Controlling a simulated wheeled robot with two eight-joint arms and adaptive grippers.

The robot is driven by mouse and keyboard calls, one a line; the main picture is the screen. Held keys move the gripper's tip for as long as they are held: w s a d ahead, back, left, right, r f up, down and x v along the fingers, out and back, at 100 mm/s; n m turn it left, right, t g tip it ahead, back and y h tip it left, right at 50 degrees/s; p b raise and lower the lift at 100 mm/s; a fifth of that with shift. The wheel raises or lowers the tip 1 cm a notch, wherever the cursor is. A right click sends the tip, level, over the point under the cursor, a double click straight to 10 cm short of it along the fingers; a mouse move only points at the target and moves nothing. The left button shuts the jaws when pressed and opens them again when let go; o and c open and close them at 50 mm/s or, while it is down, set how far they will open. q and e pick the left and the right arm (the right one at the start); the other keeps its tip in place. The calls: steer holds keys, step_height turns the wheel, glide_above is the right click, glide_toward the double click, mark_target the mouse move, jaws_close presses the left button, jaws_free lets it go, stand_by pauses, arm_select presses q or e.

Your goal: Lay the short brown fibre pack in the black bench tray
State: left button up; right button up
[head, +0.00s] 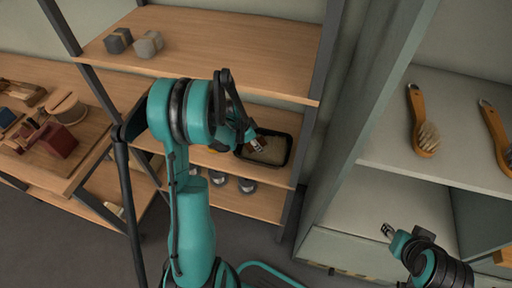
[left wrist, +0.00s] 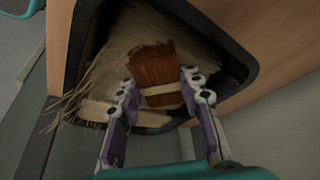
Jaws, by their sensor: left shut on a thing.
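The short brown fibre pack (left wrist: 152,66) has a pale band around it. My left gripper (left wrist: 159,84) is shut on it, with one finger on each side of the band. In the left wrist view the pack is over the inside of the black bench tray (left wrist: 238,52), in front of pale fibres; I cannot tell whether it touches them. In the head view the tray (head: 288,154) sits on the middle shelf, and the pack (head: 258,143) shows small at its upper left, partly hidden by my left gripper. My right gripper (head: 388,231) is at the lower right, away from the tray; its jaws are too small to read.
Two grey blocks (head: 148,45) sit on the upper shelf (head: 230,40), which overhangs the tray's shelf. Several dark round items (head: 246,185) stand below. Wooden-handled brushes (head: 423,120) lie on the right cabinet shelf. A bench at left holds a red-brown block (head: 55,142).

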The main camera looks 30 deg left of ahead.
mark_target(249, 146)
arm_select(q)
steer(key=shift+f, duration=0.15)
steer(key=shift+f, duration=0.1)
steer(key=o, duration=1.2)
steer(key=shift+c, duration=0.2)
steer(key=p+v, duration=0.3)
steer(key=v, duration=0.4)
steer(key=shift+r, duration=0.4)
steer(key=shift+s, duration=0.1)
